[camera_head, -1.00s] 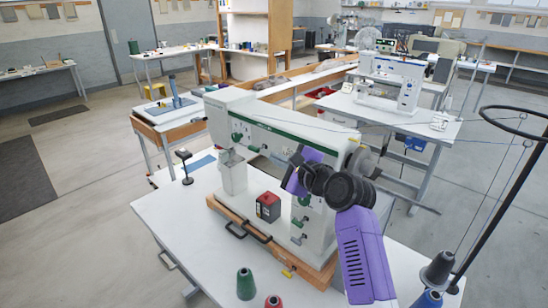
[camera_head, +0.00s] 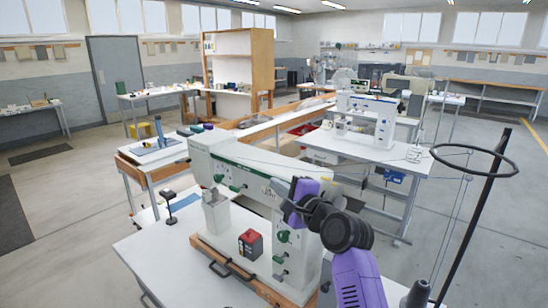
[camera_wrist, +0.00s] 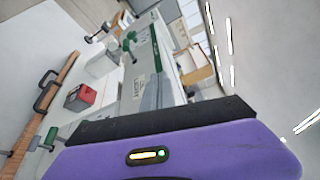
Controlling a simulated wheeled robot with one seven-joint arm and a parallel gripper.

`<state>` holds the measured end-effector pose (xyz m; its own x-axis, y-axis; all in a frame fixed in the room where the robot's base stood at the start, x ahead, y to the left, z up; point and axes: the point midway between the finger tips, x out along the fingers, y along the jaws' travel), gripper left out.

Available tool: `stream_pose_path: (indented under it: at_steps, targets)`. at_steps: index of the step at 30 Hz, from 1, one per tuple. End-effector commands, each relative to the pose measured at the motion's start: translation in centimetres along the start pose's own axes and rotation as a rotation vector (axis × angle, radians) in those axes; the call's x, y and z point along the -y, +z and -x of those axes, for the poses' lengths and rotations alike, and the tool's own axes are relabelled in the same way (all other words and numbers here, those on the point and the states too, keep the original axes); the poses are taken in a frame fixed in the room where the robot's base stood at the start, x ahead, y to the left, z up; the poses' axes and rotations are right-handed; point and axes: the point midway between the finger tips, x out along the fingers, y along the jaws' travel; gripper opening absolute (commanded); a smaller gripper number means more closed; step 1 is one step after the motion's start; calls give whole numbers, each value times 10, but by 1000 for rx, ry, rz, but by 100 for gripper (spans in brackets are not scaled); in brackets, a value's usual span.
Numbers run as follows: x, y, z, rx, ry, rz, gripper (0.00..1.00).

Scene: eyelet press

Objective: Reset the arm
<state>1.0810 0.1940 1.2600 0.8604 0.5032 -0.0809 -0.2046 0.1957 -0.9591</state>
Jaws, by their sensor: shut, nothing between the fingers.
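My arm (camera_head: 350,270), purple with black joints, rises from the bottom right in the head view. Its purple end, my gripper (camera_head: 297,198), is folded up in front of the right part of the white and green eyelet press (camera_head: 250,170). The gripper is shut and holds nothing; its fingertips are hard to make out. In the wrist view a purple housing with a small light and a black edge (camera_wrist: 170,125) fills the bottom. The press also shows there, tilted (camera_wrist: 135,85). I cannot tell if the arm touches the press.
A dark pole with a ring (camera_head: 490,200) stands at right. More worktables are behind; open floor lies to the left.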

Motion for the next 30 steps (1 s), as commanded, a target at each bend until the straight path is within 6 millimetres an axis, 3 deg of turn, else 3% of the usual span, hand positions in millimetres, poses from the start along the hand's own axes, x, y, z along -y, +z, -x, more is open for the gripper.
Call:
stream_pose_path:
  at_steps: [1, 5, 11, 20, 30]
  targets:
    - [8, -3, 7, -25, -43, 89, 0]
    - [0, -18, 32, -105, -110, 303, 0]
    - [-36, -39, 80, -227, -149, 575, 0]
    - [-120, -56, 190, -410, -116, 1004, 0]
    - [-194, -42, 325, -530, 2, 1394, 0]
